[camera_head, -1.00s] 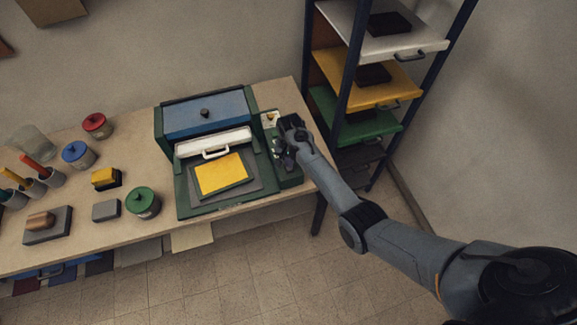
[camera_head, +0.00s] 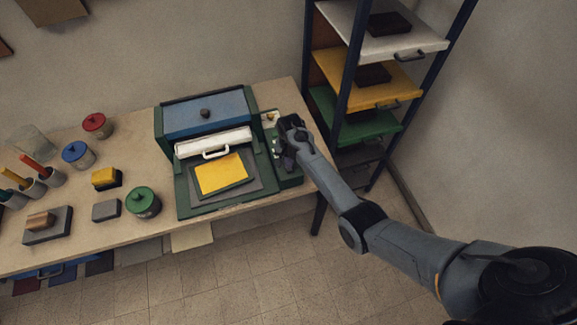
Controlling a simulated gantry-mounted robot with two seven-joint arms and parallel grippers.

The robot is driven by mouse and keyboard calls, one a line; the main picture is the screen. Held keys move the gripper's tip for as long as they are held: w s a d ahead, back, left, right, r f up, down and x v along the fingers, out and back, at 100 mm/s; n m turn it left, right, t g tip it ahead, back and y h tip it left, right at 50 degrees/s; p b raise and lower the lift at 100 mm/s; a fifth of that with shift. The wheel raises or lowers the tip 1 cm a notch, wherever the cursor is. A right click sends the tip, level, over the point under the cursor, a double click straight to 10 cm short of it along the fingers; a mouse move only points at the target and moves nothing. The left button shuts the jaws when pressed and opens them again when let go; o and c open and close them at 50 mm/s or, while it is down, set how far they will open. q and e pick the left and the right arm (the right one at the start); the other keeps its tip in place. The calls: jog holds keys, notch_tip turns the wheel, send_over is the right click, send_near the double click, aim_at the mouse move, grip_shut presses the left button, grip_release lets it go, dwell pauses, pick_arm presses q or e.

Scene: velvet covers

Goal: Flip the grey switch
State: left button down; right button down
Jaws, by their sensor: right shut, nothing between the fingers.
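A green machine (camera_head: 181,197) with a blue lid stands on the table. A narrow green control panel (camera_head: 292,181) runs along its right side, with a cream plate (camera_head: 269,119) at its far end. My right gripper (camera_head: 284,158) is shut and empty, low over this panel. The grey switch cannot be made out; my gripper and wrist cover part of the panel. Whether the fingers touch the panel cannot be told. My left gripper is not in view.
A yellow sheet (camera_head: 219,173) lies on the machine's front bed, below a white bar with a handle (camera_head: 215,153). Paint pots, including a green one (camera_head: 143,201), stand to the left. A rack with coloured shelves (camera_head: 380,85) stands close to the right of the table.

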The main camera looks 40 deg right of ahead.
jog(key=shift+f, duration=0.2)
dwell(0.3)
jog(key=shift+f+b, duration=0.45)
jog(key=shift+f, duration=0.1)
jog(key=shift+f, duration=0.45)
dwell(0.3)
jog(key=shift+r, duration=0.15)
notch_tip(320, 180, up, 4)
jog(key=p, duration=0.4)
jog(key=shift+r+p, duration=0.25)
jog(key=shift+p, duration=0.1)
jog(key=shift+r+p, duration=1.2)
jog(key=shift+p, duration=0.2)
jog(key=shift+s+f, duration=0.1)
jog(key=shift+f, duration=0.05)
